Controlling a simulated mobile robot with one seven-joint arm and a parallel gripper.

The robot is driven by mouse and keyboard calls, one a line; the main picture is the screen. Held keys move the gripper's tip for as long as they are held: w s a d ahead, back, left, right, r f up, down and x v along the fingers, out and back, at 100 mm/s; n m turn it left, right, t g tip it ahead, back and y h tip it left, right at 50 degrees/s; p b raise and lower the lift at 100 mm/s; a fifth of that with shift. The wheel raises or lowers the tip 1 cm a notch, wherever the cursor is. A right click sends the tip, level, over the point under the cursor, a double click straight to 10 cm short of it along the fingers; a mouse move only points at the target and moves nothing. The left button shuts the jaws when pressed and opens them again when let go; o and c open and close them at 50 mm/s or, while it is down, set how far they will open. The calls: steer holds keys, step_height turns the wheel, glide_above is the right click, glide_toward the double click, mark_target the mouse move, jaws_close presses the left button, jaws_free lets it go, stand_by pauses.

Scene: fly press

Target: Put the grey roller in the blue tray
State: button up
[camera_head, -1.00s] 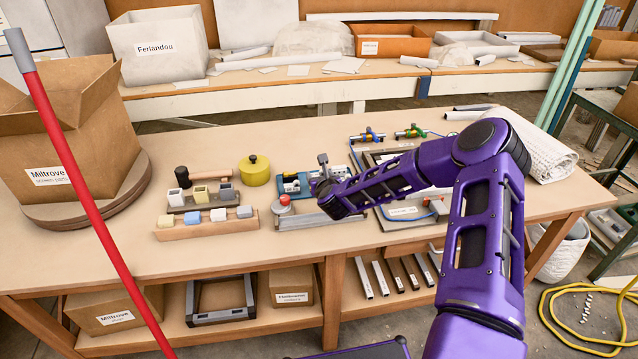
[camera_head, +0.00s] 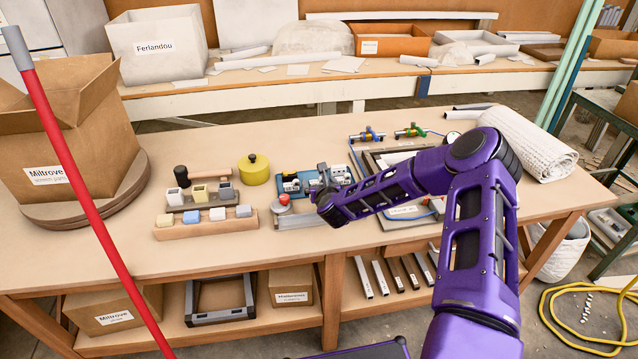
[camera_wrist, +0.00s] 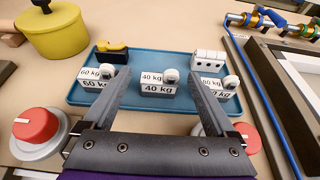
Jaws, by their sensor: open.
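The blue tray (camera_wrist: 150,62) lies flat on the bench; it also shows in the head view (camera_head: 308,175). It holds a black-and-yellow piece (camera_wrist: 112,53), a white block piece (camera_wrist: 208,62) and white blocks labelled 60 kg, 40 kg (camera_wrist: 158,89) and 80 kg, each with a small round white part on it. My gripper (camera_wrist: 160,76) is open, its two dark fingers spread over the near side of the tray around the 40 kg block, with nothing visibly clamped. I cannot make out a grey roller for certain in either view.
Red-topped round knobs (camera_wrist: 36,126) stand near the tray's front corners. A yellow pot (camera_wrist: 52,30) is at its left. Wooden racks of small blocks (camera_head: 205,222) stand further left. A framed board (camera_wrist: 285,85) with a blue hose lies right.

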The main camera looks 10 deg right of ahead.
steer(key=shift+r, duration=0.2)
steer(key=v, duration=1.2)
steer(key=shift+p, duration=0.35)
